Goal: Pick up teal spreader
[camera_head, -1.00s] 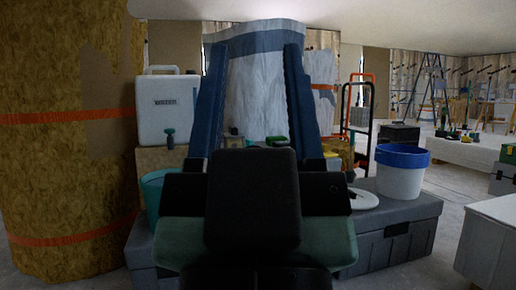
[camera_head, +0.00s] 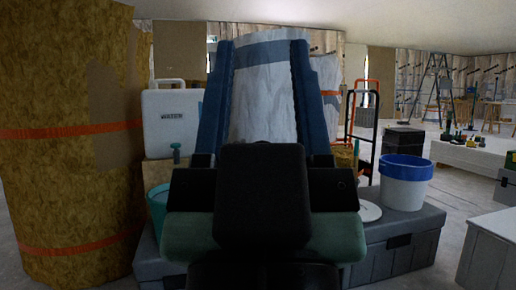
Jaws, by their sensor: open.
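My gripper (camera_head: 261,50) is in the middle of the head view, seen from behind. Its two long blue fingers stand wide apart with nothing visibly held between them. The black wrist body hides much of the surface behind it. No teal spreader can be made out for certain.
Large tan rolls with orange straps (camera_head: 60,190) stand close at left. A teal bucket (camera_head: 157,207) is left of my wrist. A grey chest (camera_head: 405,240) bears a white bucket with a blue rim (camera_head: 404,190) at right. A pale wrapped sheet (camera_head: 262,95) shows beyond the fingers.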

